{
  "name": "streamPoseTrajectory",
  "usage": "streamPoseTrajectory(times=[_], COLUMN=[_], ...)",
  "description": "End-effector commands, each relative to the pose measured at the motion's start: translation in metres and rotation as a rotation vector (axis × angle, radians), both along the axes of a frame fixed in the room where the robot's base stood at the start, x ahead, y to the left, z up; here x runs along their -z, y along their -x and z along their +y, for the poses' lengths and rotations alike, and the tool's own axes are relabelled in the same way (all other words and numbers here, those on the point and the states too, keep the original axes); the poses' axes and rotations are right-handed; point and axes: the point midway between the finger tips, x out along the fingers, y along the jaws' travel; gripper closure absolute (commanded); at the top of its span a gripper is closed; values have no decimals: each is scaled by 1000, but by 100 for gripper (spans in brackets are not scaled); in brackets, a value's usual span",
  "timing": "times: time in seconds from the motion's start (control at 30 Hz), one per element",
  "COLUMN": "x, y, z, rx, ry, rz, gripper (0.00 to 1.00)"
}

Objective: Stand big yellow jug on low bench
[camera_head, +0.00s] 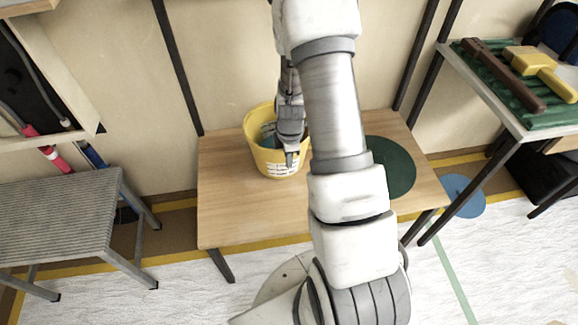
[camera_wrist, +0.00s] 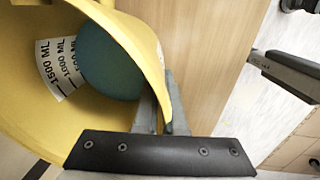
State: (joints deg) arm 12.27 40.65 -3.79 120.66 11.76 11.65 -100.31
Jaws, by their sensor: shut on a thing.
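The big yellow jug (camera_head: 262,153) is at the wooden bench (camera_head: 232,205) in the middle of the head view, towards its back left. It looks upright or nearly so; I cannot tell whether its base touches the top. My gripper (camera_head: 289,157) is shut on the jug's right-hand wall at the rim. In the wrist view the jug (camera_wrist: 30,110) fills the left side, with a millilitre scale and a blue-green round surface inside. My gripper's fingers (camera_wrist: 166,108) meet the yellow wall there. My arm hides part of the bench.
A dark green disc (camera_head: 392,168) lies on the right of the wooden bench. A grey ribbed bench (camera_head: 55,212) stands at left. A shelf at right holds a yellow-headed tool (camera_head: 540,70) and a brown bar (camera_head: 502,75) on a green mat. The front left of the wooden top is clear.

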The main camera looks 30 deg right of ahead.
Motion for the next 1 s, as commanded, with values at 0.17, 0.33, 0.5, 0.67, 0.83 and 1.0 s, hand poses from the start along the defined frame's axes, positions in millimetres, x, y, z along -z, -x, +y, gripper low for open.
streamPoseTrajectory(times=[0.17,0.33,0.5,0.67,0.83,1.0], x=[28,29,31,33,33,33], y=[0,-1,-1,1,1,1], z=[0,-1,0,0,0,0], rx=[0,0,-1,-1,0,0], ry=[1,2,2,1,1,1], rz=[-1,-3,-3,1,1,1], gripper=[100,100,100,80,63,63])
